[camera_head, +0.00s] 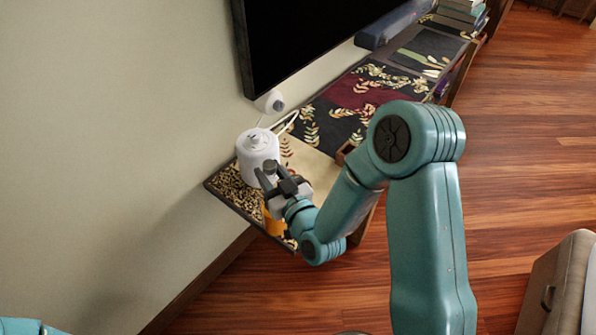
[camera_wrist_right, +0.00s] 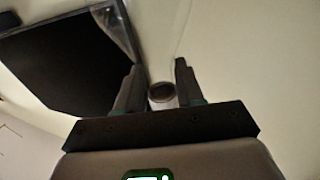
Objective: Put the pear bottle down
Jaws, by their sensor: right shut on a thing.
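The pear bottle shows in the head view as an orange-yellow body (camera_head: 272,222) just below my right gripper (camera_head: 277,178), at the near corner of the shelf. My right gripper is shut on it; the fingers cover its upper part. I cannot tell whether its base touches the shelf top. The right wrist view shows a small round dark end with a pale rim (camera_wrist_right: 161,92) between the fingers; I cannot tell which part it is. My left gripper is out of view.
A white kettle-like pot (camera_head: 257,152) stands right behind the gripper, close to it. The long shelf (camera_head: 235,192) has patterned cloths (camera_head: 365,88). A black screen (camera_head: 300,35) hangs above it. Books (camera_head: 462,12) stand at the far end.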

